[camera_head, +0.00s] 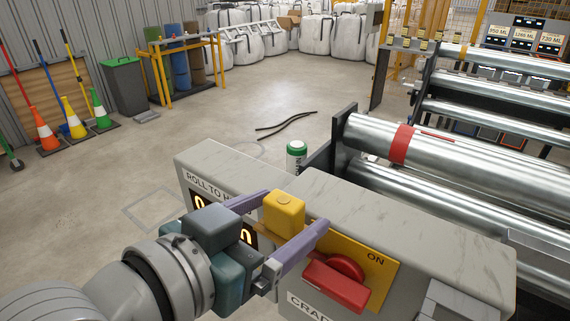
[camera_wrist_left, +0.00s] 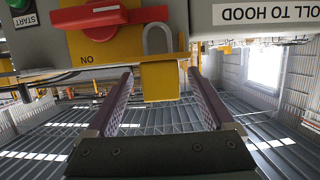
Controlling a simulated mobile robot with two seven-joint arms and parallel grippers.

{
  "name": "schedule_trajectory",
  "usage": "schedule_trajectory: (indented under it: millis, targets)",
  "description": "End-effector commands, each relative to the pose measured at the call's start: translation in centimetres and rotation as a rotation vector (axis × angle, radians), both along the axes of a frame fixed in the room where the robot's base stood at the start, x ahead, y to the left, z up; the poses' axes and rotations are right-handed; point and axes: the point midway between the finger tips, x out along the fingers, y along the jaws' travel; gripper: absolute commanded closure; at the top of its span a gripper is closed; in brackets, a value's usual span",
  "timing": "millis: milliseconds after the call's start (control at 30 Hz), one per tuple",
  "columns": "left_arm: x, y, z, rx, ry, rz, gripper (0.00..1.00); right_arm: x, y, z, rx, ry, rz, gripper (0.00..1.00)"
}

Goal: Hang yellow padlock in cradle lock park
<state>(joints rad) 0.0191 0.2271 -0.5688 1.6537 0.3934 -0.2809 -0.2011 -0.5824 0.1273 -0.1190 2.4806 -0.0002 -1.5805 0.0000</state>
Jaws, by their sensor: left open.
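The yellow padlock (camera_head: 284,212) is at the front of the grey machine housing, near the yellow panel (camera_head: 382,262). In the left wrist view, which is upside down, its yellow body (camera_wrist_left: 160,82) and grey shackle (camera_wrist_left: 158,40) show against the housing. My left gripper (camera_head: 296,207) is open, with one purple finger on each side of the padlock body. In the wrist view a gap shows between each finger and the body. I cannot tell what the shackle hangs on, and no lock park label is readable. My right gripper is not in view.
A red rotary handle (camera_head: 338,283) marked ON sits close to the right finger. Steel rollers (camera_head: 440,148) lie behind the housing, and a green-and-white canister (camera_head: 296,156) stands beyond its top edge. Cones and a bin (camera_head: 124,87) are far left. Open floor lies between.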

Motion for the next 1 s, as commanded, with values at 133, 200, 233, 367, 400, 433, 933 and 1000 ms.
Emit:
schedule_trajectory:
  millis: [133, 200, 233, 367, 400, 433, 933, 1000]
  targets:
    - [0.64, -0.53, -0.27, -0.001, -0.001, -0.001, 0.12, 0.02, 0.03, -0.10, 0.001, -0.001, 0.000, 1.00]
    - [0.64, -0.53, -0.29, 0.000, 0.000, -0.001, 0.12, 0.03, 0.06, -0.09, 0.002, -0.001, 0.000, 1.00]
    - [0.64, -0.52, -0.29, 0.000, 0.000, -0.001, 0.12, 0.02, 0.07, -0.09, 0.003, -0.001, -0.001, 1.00]
    - [0.62, -0.50, -0.28, 0.000, 0.000, -0.001, 0.17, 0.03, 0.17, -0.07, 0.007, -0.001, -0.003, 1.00]
    - [0.62, -0.49, -0.28, 0.000, 0.000, -0.001, 0.21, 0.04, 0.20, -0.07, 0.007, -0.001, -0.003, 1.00]
    - [0.62, -0.49, -0.27, 0.000, 0.000, -0.001, 0.25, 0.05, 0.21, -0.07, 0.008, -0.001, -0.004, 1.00]
    - [0.61, -0.46, -0.28, 0.001, 0.000, -0.001, 0.81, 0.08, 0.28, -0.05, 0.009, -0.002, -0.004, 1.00]
    - [0.61, -0.46, -0.28, 0.001, 0.000, -0.001, 0.89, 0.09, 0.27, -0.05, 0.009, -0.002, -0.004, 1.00]
